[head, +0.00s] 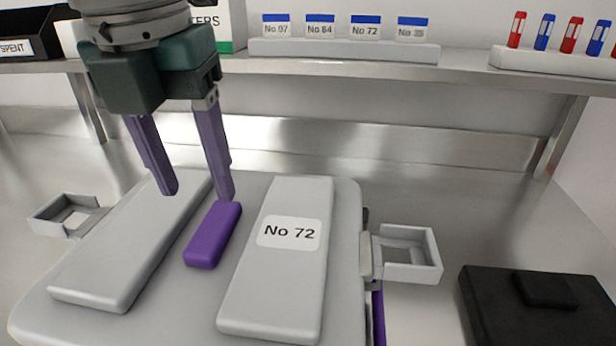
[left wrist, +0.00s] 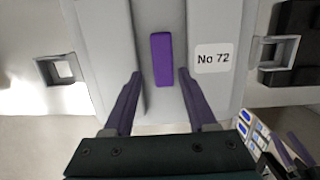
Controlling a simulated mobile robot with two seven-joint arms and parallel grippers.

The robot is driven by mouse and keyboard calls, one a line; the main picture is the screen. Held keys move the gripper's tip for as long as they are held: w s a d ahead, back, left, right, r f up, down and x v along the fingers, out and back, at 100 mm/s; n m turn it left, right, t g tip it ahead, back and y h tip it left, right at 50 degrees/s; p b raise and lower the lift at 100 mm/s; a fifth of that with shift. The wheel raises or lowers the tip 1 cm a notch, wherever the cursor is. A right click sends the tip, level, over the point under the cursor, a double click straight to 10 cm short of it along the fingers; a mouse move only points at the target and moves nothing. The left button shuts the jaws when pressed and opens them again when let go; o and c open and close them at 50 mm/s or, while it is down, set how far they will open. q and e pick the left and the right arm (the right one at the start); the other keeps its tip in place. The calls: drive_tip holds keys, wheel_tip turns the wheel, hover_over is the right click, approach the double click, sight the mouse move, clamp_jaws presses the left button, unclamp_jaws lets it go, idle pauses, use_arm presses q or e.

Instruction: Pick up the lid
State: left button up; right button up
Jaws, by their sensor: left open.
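The lid (head: 258,187) is a light grey slab with two raised ridges and a purple grip bar (head: 213,234) in the channel between them. The right ridge carries a "No 72" label (head: 289,232). My left gripper (head: 202,197) has its two purple fingers apart, above the lid near the far end of the purple bar, with nothing between them. In the left wrist view the fingers (left wrist: 157,75) point toward the lid on either side of the purple bar (left wrist: 161,59). Purple finger-like parts, perhaps my right gripper (left wrist: 292,148), show at the lower right there.
Grey square brackets stick out on the left (head: 70,215) and right (head: 408,254). A black box (head: 540,310) lies at the right. Behind, a metal shelf (head: 400,68) holds number cards (head: 343,27) and red and blue vials (head: 558,34).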

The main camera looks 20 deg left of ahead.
sight(215, 224)
use_arm(q)
drive_tip(key=f, duration=0.3)
drive_tip(key=w+f+p, duration=0.1)
drive_tip(key=f, duration=0.1)
drive_tip(key=shift+d+f, duration=0.1)
drive_tip(key=shift+f, duration=0.25)
clamp_jaws()
drive_tip(key=shift+r, duration=0.1)
idle(1.0)
